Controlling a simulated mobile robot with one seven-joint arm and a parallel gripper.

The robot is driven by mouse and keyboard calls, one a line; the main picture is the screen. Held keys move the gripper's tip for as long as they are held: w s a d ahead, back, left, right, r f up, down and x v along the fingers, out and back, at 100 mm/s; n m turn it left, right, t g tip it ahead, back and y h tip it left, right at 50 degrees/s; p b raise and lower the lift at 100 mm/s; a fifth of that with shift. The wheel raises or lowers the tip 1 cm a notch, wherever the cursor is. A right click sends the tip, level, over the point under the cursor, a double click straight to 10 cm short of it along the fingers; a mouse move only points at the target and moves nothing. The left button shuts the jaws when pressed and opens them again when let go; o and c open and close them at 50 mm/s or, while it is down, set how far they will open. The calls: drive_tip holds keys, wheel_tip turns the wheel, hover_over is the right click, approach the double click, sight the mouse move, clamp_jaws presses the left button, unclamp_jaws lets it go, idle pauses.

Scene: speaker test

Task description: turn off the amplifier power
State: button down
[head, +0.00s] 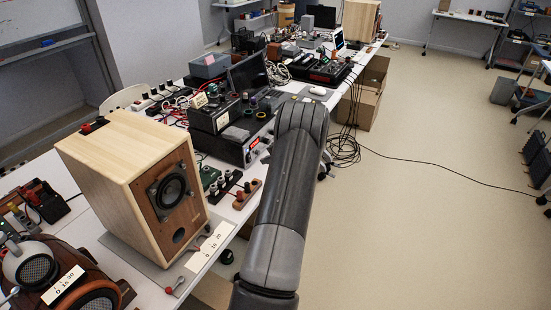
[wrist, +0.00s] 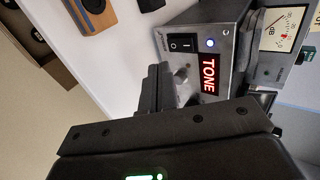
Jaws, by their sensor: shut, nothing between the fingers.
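In the wrist view, a metal-faced unit (wrist: 230,50) has a black rocker switch (wrist: 183,43), a lit blue light (wrist: 211,43) and a red lit display reading TONE. I cannot read a label naming it as the amplifier. My gripper (wrist: 160,75) is shut and empty, its fingertips just beside the front panel, near the switch and a knob partly hidden behind them. Contact cannot be told. In the head view, a dark unit with a red display (head: 253,142) stands on the table left of my arm; my gripper is hidden there.
A wooden speaker (head: 130,175) stands on the near table. A meter (wrist: 282,30) adjoins the unit in the wrist view. A cardboard box (head: 365,105) stands on the floor; open floor lies to the right.

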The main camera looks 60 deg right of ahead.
sight(249, 156)
drive_tip(key=shift+w+f, duration=0.2)
drive_tip(key=shift+w, duration=0.65)
drive_tip(key=shift+w+f, duration=0.25)
drive_tip(key=shift+w, duration=0.55)
drive_tip(key=shift+w+f, duration=0.2)
drive_tip(key=shift+w, duration=0.65)
drive_tip(key=shift+w+f+t, duration=0.1)
drive_tip(key=shift+f+t, duration=0.1)
drive_tip(key=shift+t, duration=0.1)
drive_tip(key=shift+w+a+r, duration=0.1)
drive_tip(key=shift+w, duration=0.1)
drive_tip(key=shift+w+r, duration=0.15)
drive_tip(key=shift+r, duration=0.8)
